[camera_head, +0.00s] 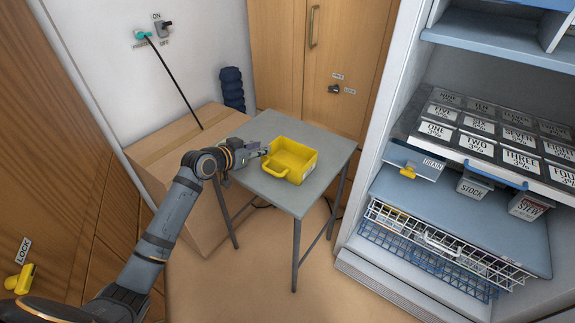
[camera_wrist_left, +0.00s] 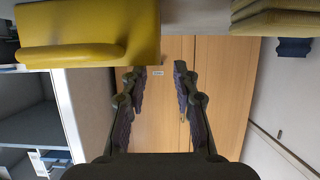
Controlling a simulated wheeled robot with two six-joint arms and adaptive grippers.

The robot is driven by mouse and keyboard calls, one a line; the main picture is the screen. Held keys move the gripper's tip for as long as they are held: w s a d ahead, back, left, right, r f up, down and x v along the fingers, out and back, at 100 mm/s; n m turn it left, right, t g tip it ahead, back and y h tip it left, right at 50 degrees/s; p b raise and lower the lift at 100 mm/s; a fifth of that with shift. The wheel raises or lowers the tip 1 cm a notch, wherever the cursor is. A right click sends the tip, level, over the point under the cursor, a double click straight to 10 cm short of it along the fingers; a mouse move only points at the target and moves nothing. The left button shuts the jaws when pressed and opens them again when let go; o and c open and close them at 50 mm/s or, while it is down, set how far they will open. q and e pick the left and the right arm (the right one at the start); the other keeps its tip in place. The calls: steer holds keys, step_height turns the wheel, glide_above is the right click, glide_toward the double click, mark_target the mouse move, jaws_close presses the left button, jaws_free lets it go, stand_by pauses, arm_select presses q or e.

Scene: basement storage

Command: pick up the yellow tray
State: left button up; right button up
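The yellow tray (camera_head: 291,162) sits upright on a small grey table (camera_head: 325,138), with a looped handle on its near left side. My left gripper (camera_head: 264,151) is at the tray's left side in the head view, close to its edge. In the left wrist view the tray (camera_wrist_left: 95,25) and its rounded handle fill the upper left. There my left gripper (camera_wrist_left: 157,74) is open, with nothing between its fingers and the tray off to one side. Whether a finger touches the tray, I cannot tell. My right gripper is in neither view.
A large cardboard box (camera_head: 165,150) stands left of the table, with a black rod (camera_head: 178,88) leaning above it. Wooden doors (camera_head: 345,45) are behind the table. A shelf unit with labelled bins (camera_head: 411,160) and a wire basket (camera_head: 440,240) stands right. Floor in front is clear.

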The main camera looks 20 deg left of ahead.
arm_select(q)
steer(key=x, duration=0.4)
steer(key=shift+w+d+f+b, duration=0.1)
steer(key=shift+w+d+b, duration=0.05)
steer(key=shift+w+b, duration=0.2)
steer(key=shift+w+d+f, duration=0.1)
steer(key=shift+w+f, duration=0.05)
steer(key=shift+w, duration=0.1)
steer(key=shift+c, duration=0.5)
jaws_close()
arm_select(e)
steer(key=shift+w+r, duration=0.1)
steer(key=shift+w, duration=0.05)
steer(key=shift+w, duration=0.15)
